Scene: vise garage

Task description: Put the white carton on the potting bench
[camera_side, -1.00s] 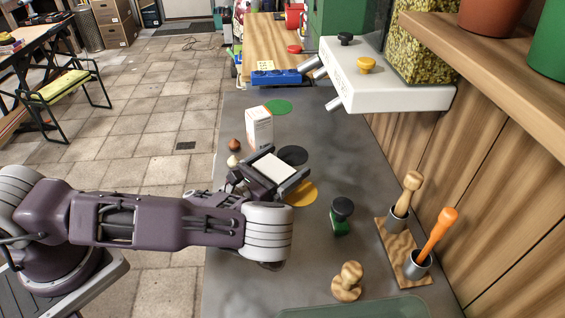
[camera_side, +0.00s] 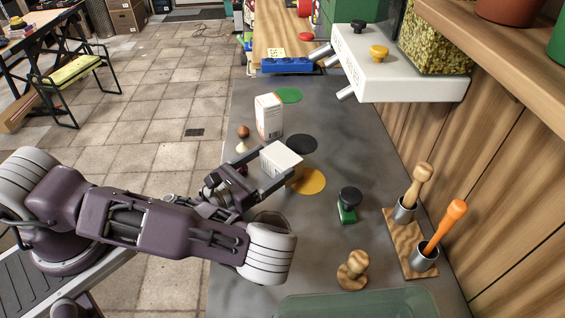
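A plain white carton (camera_side: 284,157) sits on the grey bench top (camera_side: 300,235), beside the black and yellow discs. My gripper (camera_side: 281,161) comes in from the left, with one finger along each of the carton's near and far sides. The fingers look open around it, and the carton sticks out past their tips. Any small gap at the fingers, and the carton's underside, are hidden. A second, taller white carton (camera_side: 268,117) with a printed side stands upright further back on the bench.
A black disc (camera_side: 301,143), yellow disc (camera_side: 311,181) and green disc (camera_side: 288,95) lie on the bench. A green stamp with a black knob (camera_side: 348,205), a wooden knob (camera_side: 353,270) and a tool holder (camera_side: 411,245) stand to the right. Small pieces (camera_side: 242,132) stand left.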

